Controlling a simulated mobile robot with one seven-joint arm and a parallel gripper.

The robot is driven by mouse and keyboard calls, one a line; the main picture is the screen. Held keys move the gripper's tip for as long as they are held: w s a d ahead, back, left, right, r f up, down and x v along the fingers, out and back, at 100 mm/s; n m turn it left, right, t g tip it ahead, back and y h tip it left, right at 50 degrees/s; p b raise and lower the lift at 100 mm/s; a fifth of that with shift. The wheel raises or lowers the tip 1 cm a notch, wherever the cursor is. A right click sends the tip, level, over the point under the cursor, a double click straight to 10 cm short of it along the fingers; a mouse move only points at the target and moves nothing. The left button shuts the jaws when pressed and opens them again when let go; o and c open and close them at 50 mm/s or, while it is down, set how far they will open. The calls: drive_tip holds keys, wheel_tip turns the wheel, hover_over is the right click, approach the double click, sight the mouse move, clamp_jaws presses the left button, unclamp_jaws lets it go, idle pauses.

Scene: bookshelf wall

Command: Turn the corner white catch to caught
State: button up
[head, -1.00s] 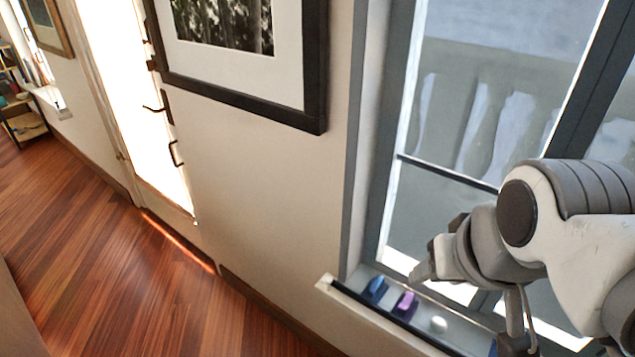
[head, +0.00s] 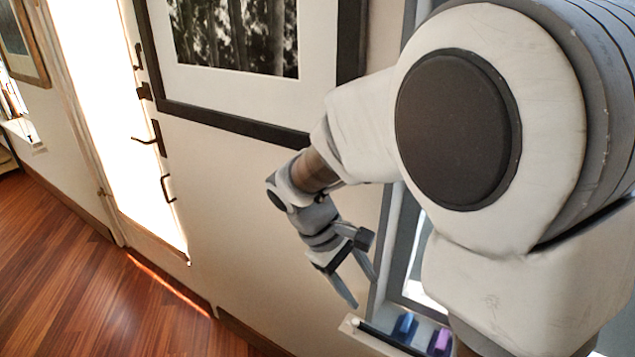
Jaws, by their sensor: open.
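My gripper (head: 364,291) is open and empty. It points down, in front of the wall and window frame edge, and appears above the left end of the window sill. On the sill a blue piece (head: 404,325) and a purple piece (head: 440,341) stand side by side, below and right of the fingers. No white catch can be made out now; the sill right of the purple piece is hidden behind my arm. A small rounded white piece showed there earlier, but I cannot tell whether it is the catch.
The window frame (head: 389,255) and most of the window are behind my arm. A black-framed picture (head: 240,124) hangs left of it. Further left is a bright door with a dark handle (head: 150,138). The wood floor (head: 70,270) is clear.

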drive_tip(key=w+a+f+n+t+h+b, duration=0.1)
drive_tip(key=w+a+f+n+h, duration=0.25)
drive_tip(key=f, duration=0.55)
drive_tip(key=w+a+f+n+t+h+b, duration=0.1)
drive_tip(key=w+a+f+n+h+b, duration=0.2)
drive_tip(key=f, duration=0.6)
drive_tip(key=n+t+h, duration=0.3)
drive_tip(key=n+t, duration=0.5)
drive_tip(key=n, duration=0.2)
approach(352, 324)
drive_tip(key=x, duration=0.9)
drive_tip(key=shift+d+b, duration=0.25)
drive_tip(key=shift+b, duration=0.05)
clamp_jaws()
